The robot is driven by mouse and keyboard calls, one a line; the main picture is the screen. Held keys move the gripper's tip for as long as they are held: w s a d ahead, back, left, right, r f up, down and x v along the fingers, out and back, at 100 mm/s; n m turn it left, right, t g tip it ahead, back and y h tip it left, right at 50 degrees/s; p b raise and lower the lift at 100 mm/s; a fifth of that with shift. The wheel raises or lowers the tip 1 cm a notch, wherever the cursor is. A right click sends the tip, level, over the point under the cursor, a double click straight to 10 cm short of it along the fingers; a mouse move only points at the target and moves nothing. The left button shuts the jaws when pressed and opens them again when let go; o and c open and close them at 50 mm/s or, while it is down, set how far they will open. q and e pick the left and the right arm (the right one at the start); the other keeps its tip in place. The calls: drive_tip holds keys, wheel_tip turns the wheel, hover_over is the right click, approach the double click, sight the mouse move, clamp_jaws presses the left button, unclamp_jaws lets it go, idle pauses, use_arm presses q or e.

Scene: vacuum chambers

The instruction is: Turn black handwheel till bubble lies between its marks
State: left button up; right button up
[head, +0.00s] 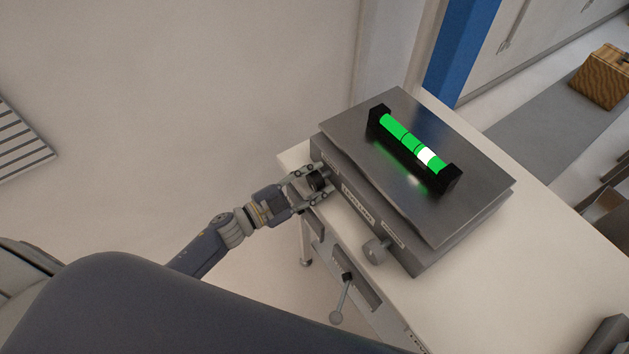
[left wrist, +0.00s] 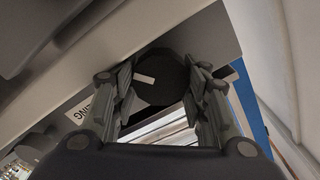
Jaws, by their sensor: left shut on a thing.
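The black handwheel (head: 317,181) sits on the near left side of a grey metal plate unit (head: 470,208). My left gripper (head: 311,184) is shut on the handwheel. In the left wrist view the handwheel (left wrist: 165,72) is a dark disc with a white stripe, between the fingers of the gripper (left wrist: 160,100). A green level vial (head: 396,129) in a black holder lies on top of the plate. Its white bubble (head: 427,157) lies toward the lower right end, beyond the dark marks near the vial's middle. My right gripper is not in view.
A second, grey knob (head: 375,250) projects from the same side, nearer the picture's bottom. The unit stands on a pale table (head: 535,275). A wooden box (head: 603,78) is far off at upper right.

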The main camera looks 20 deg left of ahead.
use_arm(q)
drive_tip(key=shift+f+m, duration=0.15)
drive_tip(key=shift+m, duration=0.75)
drive_tip(key=shift+s+b, duration=0.1)
drive_tip(key=shift+b, duration=0.2)
